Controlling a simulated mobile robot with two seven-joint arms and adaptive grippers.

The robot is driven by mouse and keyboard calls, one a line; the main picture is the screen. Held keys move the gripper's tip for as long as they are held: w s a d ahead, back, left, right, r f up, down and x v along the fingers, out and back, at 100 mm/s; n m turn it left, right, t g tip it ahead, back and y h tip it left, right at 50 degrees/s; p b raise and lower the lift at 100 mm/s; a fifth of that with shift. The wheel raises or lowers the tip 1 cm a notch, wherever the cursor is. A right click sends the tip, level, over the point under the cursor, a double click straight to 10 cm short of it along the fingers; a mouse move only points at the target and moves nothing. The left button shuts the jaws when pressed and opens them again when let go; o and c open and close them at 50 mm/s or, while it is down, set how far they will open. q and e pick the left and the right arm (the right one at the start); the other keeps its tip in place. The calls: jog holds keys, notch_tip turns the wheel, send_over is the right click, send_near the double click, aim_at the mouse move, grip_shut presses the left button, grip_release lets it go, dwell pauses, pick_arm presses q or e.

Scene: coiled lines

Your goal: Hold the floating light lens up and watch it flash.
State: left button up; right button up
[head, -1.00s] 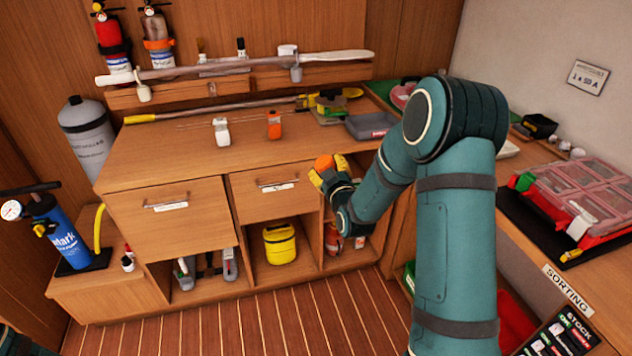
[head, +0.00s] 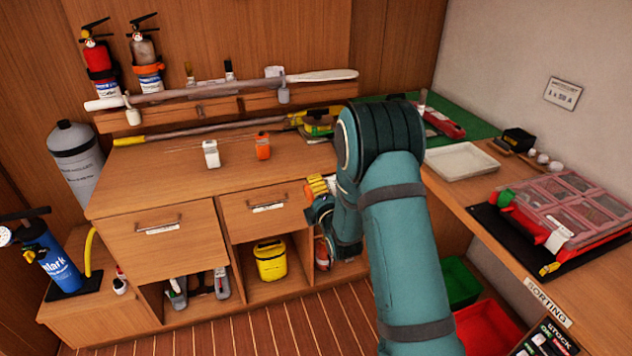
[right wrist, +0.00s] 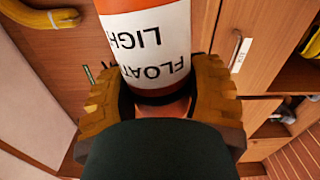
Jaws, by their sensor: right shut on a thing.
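My right gripper (head: 319,190) has yellow fingers and is in front of the cabinet, near the right end of the drawers. In the right wrist view my right gripper (right wrist: 160,105) is shut on the floating light (right wrist: 150,45), its fingers on either side of it. The light is an orange cylinder with a white label, its lettering upside down in that view. Its upper part runs out of the frame, so I cannot see the lens or any flash there. In the head view my gripper and arm hide most of the light. My left gripper is not in view.
The wooden counter holds a white item (head: 211,154) and an orange item (head: 263,146). Drawers (head: 165,240) and open shelves with a yellow container (head: 271,260) are below. A white tray (head: 462,162) and a clear-lidded red case (head: 570,205) lie on the right bench.

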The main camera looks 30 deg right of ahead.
jog(key=n+p, duration=0.1)
jog(key=n, duration=0.1)
jog(key=n+p, duration=0.1)
jog(key=n, duration=0.1)
jog(key=shift+r+n+p, duration=0.2)
jog(key=shift+n+p, duration=0.1)
jog(key=shift+p, duration=0.1)
jog(key=shift+w+a+f+n+b, duration=0.1)
jog(key=shift+f+n+b, duration=0.2)
jog(key=shift+n+b, duration=0.5)
jog(key=shift+n, duration=0.8)
jog(key=n+b, duration=0.1)
jog(key=n, duration=0.2)
jog(key=shift+n, duration=0.3)
pick_arm(q)
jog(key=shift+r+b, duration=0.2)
jog(key=shift+b, duration=0.1)
pick_arm(e)
jog(key=n, duration=0.5)
jog(key=shift+r, duration=0.1)
